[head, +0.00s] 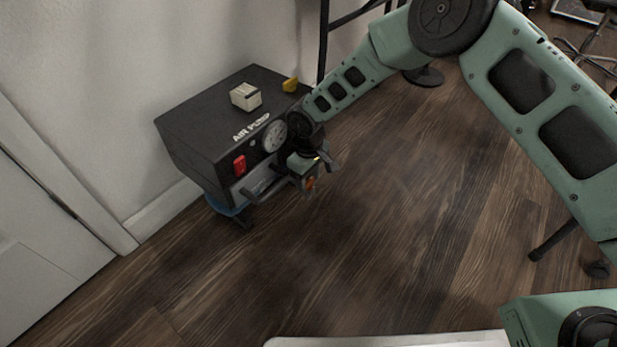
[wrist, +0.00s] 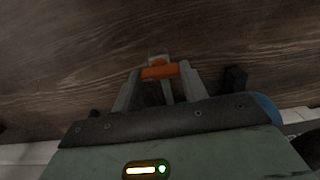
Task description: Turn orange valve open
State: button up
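The orange valve (wrist: 160,72) shows in the wrist view as a short bar with a grey piece just beyond it. In the head view, a small orange part (head: 309,183) shows at the lower front of the air pump (head: 190,135). My gripper (wrist: 160,76) is at the valve, with its two fingers apart and one at each end of the orange bar. No clear gap shows between the bar and the fingers, but I cannot tell whether they press on it. In the head view, my gripper (head: 312,172) partly hides the pump's front.
The pump carries a gauge (head: 275,136), a red switch (head: 239,164), and a pale block (head: 245,96) and yellow piece (head: 290,85) on top. The wall (head: 120,80) is close behind it. Wood floor (head: 400,230) is clear to the right.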

aim_at(308, 181)
jog(key=shift+r+p, duration=0.1)
jog(key=shift+p, duration=0.3)
jog(key=n+p, duration=0.2)
jog(key=p, duration=0.1)
jog(key=shift+r+n, duration=0.15)
jog(key=shift+n, duration=0.25)
jog(key=shift+f+n+p, duration=0.2)
jog(key=shift+n+p, duration=1.35)
jog(key=shift+n, duration=0.65)
jog(key=o, duration=1)
notch_tip(308, 181, up, 17)
jog(key=p, duration=0.8)
jog(key=shift+r, duration=0.2)
